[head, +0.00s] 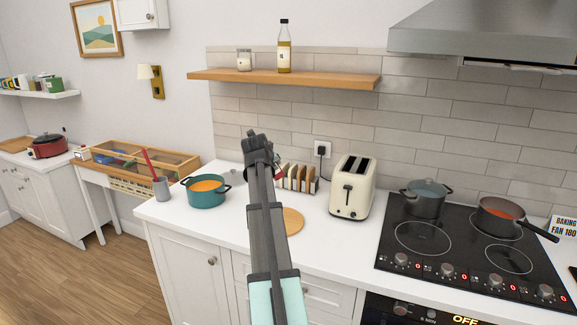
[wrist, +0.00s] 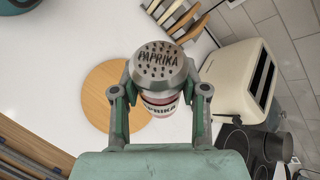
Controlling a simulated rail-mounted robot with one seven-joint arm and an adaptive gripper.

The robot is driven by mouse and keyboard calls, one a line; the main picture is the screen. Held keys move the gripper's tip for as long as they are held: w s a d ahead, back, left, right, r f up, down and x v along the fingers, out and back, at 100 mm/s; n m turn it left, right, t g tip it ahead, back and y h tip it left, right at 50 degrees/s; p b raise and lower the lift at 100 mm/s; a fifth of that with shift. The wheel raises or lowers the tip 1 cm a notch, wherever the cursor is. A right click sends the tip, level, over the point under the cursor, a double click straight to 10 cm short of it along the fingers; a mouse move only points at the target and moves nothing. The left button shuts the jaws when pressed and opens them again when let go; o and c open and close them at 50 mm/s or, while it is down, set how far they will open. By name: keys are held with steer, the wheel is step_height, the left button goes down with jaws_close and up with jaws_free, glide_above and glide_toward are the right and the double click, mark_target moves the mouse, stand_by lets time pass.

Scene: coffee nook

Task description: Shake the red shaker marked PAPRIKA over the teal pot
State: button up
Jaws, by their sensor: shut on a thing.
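The red shaker (wrist: 160,66) is in my gripper (wrist: 160,98) in the wrist view. Its grey holed lid reads PAPRIKA and faces the camera, and a white label band and some red show below. In the head view my gripper (head: 262,152) is above the counter, right of the teal pot, and hides most of the shaker. The teal pot (head: 205,199) stands open on the counter with orange contents and two dark handles. A dark teal edge at the top left corner of the wrist view may be the pot.
A round wooden board (head: 293,221) lies below my gripper. A wooden rack (head: 298,179) and a cream toaster (head: 352,188) stand to the right. A grey cup (head: 161,188) with a red-handled utensil is left of the pot. A wooden shelf (head: 300,78) hangs above.

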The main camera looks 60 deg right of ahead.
steer(key=w+f+n+g+h+p, duration=0.1)
steer(key=w+n, duration=0.3)
steer(key=w, duration=0.6)
steer(key=w+f+n+h+p, duration=0.1)
steer(key=w+f+n+p, duration=0.2)
steer(key=w, duration=0.8)
steer(key=w+a+f+n+g+h+p, duration=0.1)
steer(key=w+f+n+h+p, duration=0.1)
steer(key=w+n, duration=0.4)
steer(key=shift+w+g+p, duration=0.3)
steer(key=shift+w+p, duration=0.6)
steer(key=shift+w, duration=1.85)
steer(key=shift+a+f, duration=0.1)
steer(key=shift+f, duration=0.05)
